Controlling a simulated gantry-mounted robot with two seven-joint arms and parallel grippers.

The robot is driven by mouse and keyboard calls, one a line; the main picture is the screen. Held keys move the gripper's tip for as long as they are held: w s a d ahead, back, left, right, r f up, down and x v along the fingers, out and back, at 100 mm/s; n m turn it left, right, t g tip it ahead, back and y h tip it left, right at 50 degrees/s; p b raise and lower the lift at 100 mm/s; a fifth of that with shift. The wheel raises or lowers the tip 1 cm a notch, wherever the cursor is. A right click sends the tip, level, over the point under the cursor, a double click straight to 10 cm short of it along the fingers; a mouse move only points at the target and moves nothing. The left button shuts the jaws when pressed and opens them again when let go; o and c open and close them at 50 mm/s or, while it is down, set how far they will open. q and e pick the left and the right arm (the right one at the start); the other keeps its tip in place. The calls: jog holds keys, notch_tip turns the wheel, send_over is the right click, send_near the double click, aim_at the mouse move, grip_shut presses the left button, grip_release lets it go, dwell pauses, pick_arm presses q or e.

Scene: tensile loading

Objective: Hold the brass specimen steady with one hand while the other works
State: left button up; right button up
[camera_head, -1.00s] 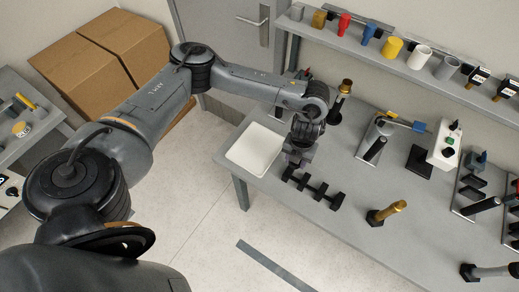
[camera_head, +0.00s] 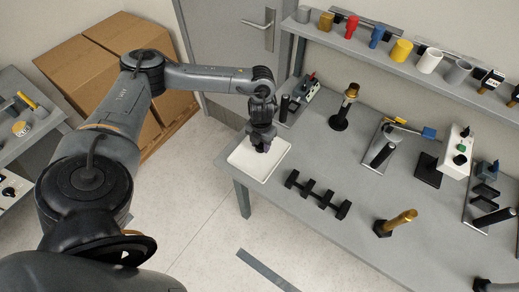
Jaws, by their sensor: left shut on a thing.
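A brass-coloured rod (camera_head: 404,217) leans at a tilt in a small black holder (camera_head: 382,229) on the grey bench, right of the black slotted rack (camera_head: 318,194). Another brass-topped piece (camera_head: 350,93) stands upright on a black stand farther back. I cannot tell which one is the brass specimen. My left gripper (camera_head: 260,146) points down over the white tray (camera_head: 275,165) at the bench's left end. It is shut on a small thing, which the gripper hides. Whether that thing touches the tray cannot be told.
A shelf (camera_head: 380,50) behind the bench (camera_head: 340,235) holds several coloured cylinders. Fixtures with upright posts and a white control box (camera_head: 457,148) stand at the right. Cardboard boxes (camera_head: 90,75) lie at the left. The bench front between rack and rod is clear.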

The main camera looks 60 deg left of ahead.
aim_at(259, 154)
pick_arm(q)
jog(key=shift+s+a+f, duration=0.1)
jog(key=shift+a+f, duration=0.15)
jog(key=shift+a, duration=0.05)
jog(key=shift+f, duration=1.95)
jog(key=shift+f, duration=0.1)
jog(key=o, duration=1.2)
jog(key=shift+c, duration=0.2)
